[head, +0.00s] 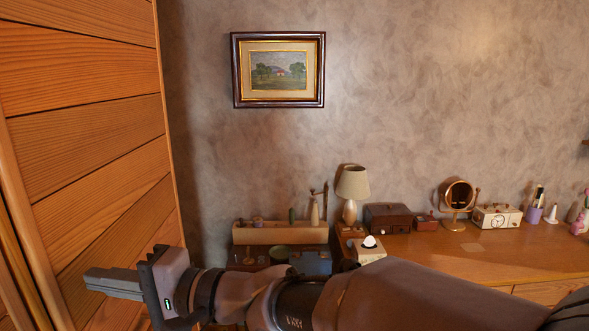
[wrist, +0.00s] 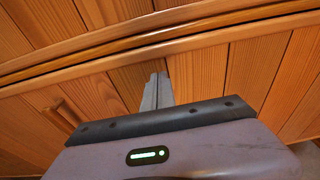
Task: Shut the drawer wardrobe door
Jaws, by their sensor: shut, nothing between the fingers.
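The wardrobe's slatted wooden front (head: 90,130) fills the left of the head view. A vertical frame edge (head: 32,225) runs down it, with another strip of wood further left. My gripper (head: 90,280) is shut and empty, pointing left in front of the lower part of this front. In the wrist view the closed fingers (wrist: 156,90) point at the slatted wood, just short of a long dark seam between two framed panels. A wooden handle (wrist: 62,114) sits on the nearer panel, left of the fingers. I cannot tell whether the fingertips touch the wood or how far the door stands open.
A wooden desk (head: 480,252) runs along the wall to the right, bearing a lamp (head: 352,188), a dark box (head: 387,217), a round mirror (head: 458,198) and other small items. A framed picture (head: 278,70) hangs on the wall. My arm reaches across in front of the desk.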

